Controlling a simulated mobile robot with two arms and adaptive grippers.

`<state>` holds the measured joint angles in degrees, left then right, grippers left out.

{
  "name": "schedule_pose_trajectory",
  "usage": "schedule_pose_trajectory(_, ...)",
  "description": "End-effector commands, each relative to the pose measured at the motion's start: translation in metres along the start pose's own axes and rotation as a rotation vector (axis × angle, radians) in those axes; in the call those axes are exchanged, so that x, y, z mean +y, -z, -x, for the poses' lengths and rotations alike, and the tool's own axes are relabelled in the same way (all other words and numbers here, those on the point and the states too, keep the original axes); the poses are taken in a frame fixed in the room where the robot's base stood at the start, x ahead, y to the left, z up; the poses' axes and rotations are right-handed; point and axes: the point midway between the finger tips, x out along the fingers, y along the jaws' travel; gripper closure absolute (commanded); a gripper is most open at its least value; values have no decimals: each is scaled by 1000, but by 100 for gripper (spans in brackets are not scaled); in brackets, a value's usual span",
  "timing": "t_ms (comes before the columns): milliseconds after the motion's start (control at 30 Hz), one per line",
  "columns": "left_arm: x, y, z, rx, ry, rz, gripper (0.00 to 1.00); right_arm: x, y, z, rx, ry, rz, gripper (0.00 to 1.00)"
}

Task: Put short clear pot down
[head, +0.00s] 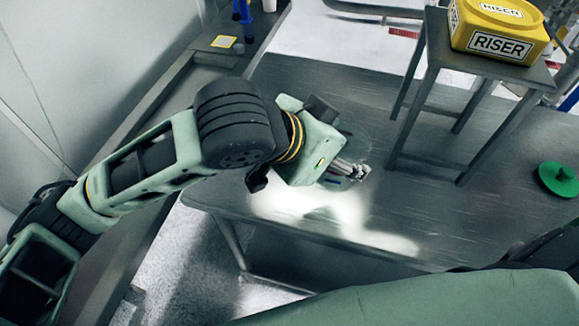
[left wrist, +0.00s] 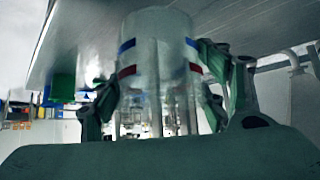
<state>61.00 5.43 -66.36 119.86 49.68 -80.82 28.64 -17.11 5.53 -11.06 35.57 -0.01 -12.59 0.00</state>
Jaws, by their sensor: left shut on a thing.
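The clear pot (left wrist: 158,50) is a see-through cylinder with short red and blue marks on its wall. In the left wrist view it sits between the two fingers of my left gripper (left wrist: 160,95), which are shut on its sides. In the head view my left gripper (head: 347,172) is over the near left part of the grey metal table (head: 330,92). There the pot shows only as a faint outline (head: 352,140), partly hidden by the gripper. I cannot tell whether its base touches the table. My right gripper is not in view.
A grey metal stand (head: 437,87) on the table carries a yellow box (head: 499,22) labelled RISER. A green round lid-like thing (head: 558,180) lies at the right. A side counter (head: 180,85) runs along the left wall. The table between gripper and stand looks clear.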

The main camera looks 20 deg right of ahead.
Motion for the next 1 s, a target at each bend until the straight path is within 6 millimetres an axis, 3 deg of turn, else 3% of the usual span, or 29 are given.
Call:
schedule_pose_trajectory(200, -52, -30, -11, -6, 7, 10, 63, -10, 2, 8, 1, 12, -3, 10)
schedule_pose_trajectory(433, -94, -54, -22, -3, 5, 7, 63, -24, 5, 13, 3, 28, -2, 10)
schedule_pose_trajectory(600, -104, -61, -26, -1, 3, 4, 63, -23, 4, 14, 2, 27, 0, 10)
schedule_pose_trajectory(1000, -104, -90, -54, 0, 4, 3, 63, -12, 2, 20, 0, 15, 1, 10)
